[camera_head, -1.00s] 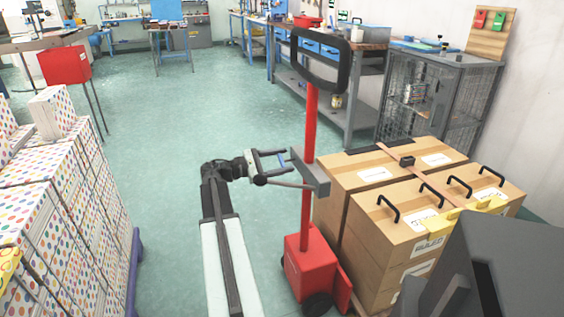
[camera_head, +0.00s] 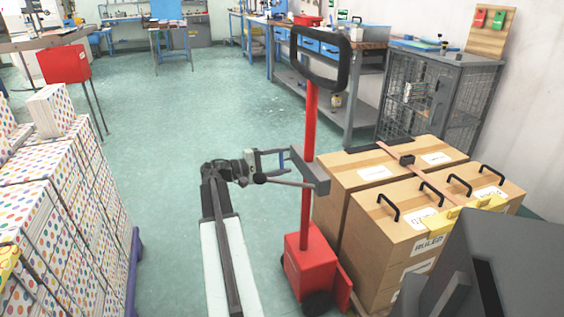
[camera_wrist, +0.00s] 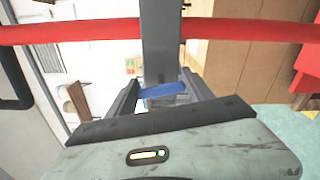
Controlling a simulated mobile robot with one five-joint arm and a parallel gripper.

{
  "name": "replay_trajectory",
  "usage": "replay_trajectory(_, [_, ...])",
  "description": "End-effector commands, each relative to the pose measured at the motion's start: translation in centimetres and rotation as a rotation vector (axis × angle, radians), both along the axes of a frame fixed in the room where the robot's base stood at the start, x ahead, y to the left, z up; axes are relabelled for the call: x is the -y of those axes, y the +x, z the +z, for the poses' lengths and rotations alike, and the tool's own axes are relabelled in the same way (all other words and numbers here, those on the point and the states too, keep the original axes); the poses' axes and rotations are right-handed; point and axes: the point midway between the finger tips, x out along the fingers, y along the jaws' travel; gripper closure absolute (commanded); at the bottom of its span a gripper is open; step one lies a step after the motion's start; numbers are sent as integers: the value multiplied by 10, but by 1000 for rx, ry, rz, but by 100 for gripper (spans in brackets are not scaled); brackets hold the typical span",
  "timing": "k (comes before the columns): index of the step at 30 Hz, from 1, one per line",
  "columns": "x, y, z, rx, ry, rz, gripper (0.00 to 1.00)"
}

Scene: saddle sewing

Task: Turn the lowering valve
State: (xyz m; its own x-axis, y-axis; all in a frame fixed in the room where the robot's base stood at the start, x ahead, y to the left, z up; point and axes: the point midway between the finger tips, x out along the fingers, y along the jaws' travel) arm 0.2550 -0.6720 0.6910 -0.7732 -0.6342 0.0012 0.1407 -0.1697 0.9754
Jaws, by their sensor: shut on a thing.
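The lowering valve appears as a small blue handle (camera_head: 282,160) beside the grey block (camera_head: 314,176) on the red mast of a pallet jack (camera_head: 306,210). My gripper (camera_head: 284,161) reaches it from the left. In the wrist view the blue handle (camera_wrist: 163,91) lies between the two dark fingers of my gripper (camera_wrist: 161,94), which are shut on it. The grey block (camera_wrist: 160,40) and the red mast (camera_wrist: 240,30) show just beyond. The finger contact is small and partly hidden.
Cardboard boxes (camera_head: 400,230) with black handles stand right of the mast. The black loop handle (camera_head: 320,60) tops the mast. Polka-dot boxes (camera_head: 70,190) are stacked at left. A workbench (camera_head: 325,75) and wire cage (camera_head: 420,105) stand behind. The green floor between is clear.

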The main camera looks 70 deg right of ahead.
Motion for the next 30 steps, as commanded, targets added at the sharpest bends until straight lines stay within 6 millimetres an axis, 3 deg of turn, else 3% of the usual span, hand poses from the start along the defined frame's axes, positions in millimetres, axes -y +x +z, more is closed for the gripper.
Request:
replay_trajectory(10, [-1, -3, -2, 94, -108, -8, 80])
replay_trajectory(27, [-2, -3, -3, 111, -129, -9, 80])
replay_trajectory(28, [-2, -3, -3, 111, -129, -9, 32])
replay_trajectory(30, [-1, -3, -3, 111, -129, -8, 18])
